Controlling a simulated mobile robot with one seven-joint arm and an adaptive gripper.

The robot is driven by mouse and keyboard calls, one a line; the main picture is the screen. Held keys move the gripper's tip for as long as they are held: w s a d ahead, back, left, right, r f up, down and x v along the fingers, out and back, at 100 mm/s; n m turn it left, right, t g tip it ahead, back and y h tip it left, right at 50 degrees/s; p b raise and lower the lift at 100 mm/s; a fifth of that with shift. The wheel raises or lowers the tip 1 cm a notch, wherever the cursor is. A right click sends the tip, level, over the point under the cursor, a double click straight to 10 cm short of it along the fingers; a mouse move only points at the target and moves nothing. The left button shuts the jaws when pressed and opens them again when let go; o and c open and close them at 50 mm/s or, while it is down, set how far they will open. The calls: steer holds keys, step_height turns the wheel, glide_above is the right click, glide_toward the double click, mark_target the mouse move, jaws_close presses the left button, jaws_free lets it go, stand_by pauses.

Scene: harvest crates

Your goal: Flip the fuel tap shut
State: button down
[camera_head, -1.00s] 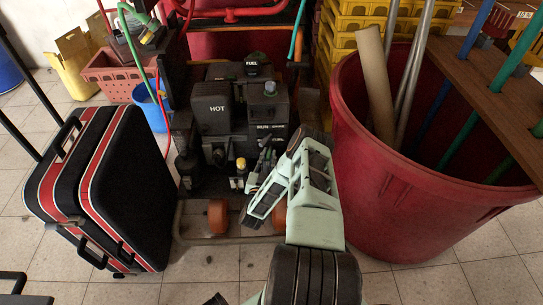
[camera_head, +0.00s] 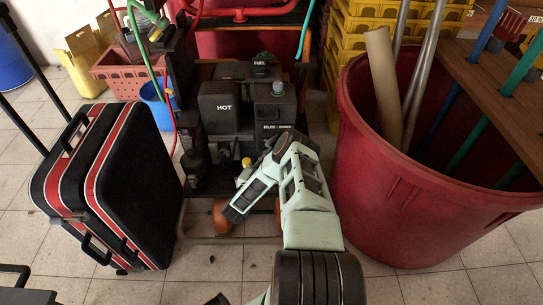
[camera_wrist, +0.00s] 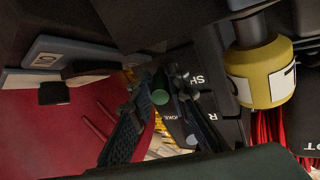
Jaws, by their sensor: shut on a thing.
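The engine unit (camera_head: 222,108) with a HOT label stands in the middle of the head view. In the wrist view, a dark lever-like part with a green rounded end (camera_wrist: 160,96) sits between my fingers, in front of a dark panel with lettering reading "SH" and part of "CHOKE". I take it for the fuel tap, though its full shape is hidden. My gripper (camera_wrist: 166,98) is shut on it. In the head view my gripper is at the engine's front right, largely hidden by my own arm. A yellow knob (camera_wrist: 262,72) is close on the right in the wrist view.
A large red bin (camera_head: 400,200) holding poles stands close to the right of my arm. A black and red suitcase (camera_head: 125,190) stands left. Red wires (camera_wrist: 265,128) hang below the yellow knob in the wrist view. Tiled floor is open in front.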

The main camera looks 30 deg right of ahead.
steer(key=c, duration=2.1)
jaws_free()
steer(key=shift+v, duration=6)
